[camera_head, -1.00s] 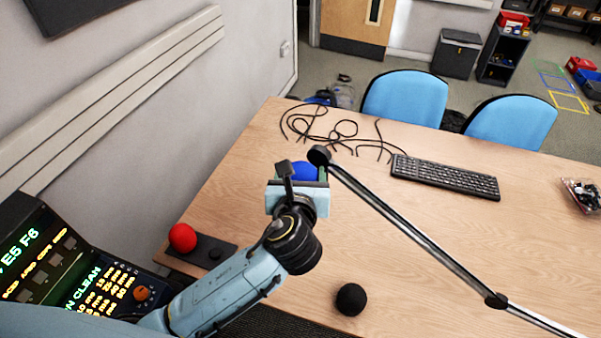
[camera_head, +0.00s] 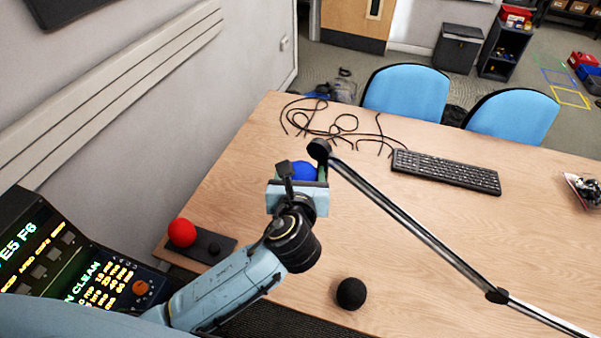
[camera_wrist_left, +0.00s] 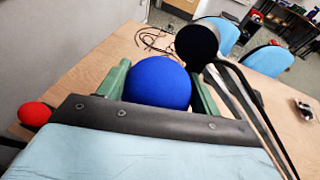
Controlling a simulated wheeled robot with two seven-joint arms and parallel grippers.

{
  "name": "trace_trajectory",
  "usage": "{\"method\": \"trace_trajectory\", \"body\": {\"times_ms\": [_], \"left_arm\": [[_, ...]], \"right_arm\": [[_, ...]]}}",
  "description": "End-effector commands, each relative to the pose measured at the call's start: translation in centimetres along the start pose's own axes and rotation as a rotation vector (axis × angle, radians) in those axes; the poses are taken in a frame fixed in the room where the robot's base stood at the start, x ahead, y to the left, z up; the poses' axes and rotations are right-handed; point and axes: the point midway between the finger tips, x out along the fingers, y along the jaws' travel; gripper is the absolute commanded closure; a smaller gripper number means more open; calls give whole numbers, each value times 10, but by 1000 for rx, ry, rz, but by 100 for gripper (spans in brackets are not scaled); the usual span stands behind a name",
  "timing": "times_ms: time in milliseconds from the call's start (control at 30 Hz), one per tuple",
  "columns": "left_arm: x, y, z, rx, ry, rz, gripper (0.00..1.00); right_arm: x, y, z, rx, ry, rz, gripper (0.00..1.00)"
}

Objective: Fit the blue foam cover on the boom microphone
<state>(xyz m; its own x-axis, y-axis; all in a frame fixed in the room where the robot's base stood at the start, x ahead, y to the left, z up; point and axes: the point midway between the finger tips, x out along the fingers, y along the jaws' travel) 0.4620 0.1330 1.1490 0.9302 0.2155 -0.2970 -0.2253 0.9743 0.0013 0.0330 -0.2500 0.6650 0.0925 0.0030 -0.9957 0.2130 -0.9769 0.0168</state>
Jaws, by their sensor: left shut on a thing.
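The blue foam cover (camera_head: 304,170) is a round ball held between the fingers of my left gripper (camera_head: 303,174). In the left wrist view the cover (camera_wrist_left: 158,82) sits between two green fingers. The boom microphone (camera_head: 319,150) has a dark round head at the end of a long metal boom arm (camera_head: 420,232) that comes in from the lower right. The head is just beyond and to the right of the cover in the head view. In the left wrist view the microphone head (camera_wrist_left: 197,44) appears up and right of the cover; I cannot tell whether they touch. My right gripper is not in view.
A red foam ball (camera_head: 182,232) sits on a dark holder (camera_head: 214,247) at the table's left corner. A black foam ball (camera_head: 351,293) lies near the front edge. Loose black cables (camera_head: 335,128) and a keyboard (camera_head: 445,171) lie farther back. The right table surface is mostly clear.

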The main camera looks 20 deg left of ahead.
Motion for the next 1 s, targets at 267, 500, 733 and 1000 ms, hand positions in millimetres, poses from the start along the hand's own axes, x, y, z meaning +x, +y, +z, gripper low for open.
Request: {"method": "trace_trajectory", "body": {"times_ms": [267, 500, 733, 1000], "left_arm": [[1, 0, -2, 0, 0, 0, 57], [2, 0, -8, 0, 0, 0, 57], [4, 0, -14, 0, 0, 0, 57], [6, 0, -20, 1, 0, 1, 57]], "right_arm": [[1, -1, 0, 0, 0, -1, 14], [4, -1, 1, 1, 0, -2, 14], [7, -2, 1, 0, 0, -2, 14], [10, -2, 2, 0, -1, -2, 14]]}}
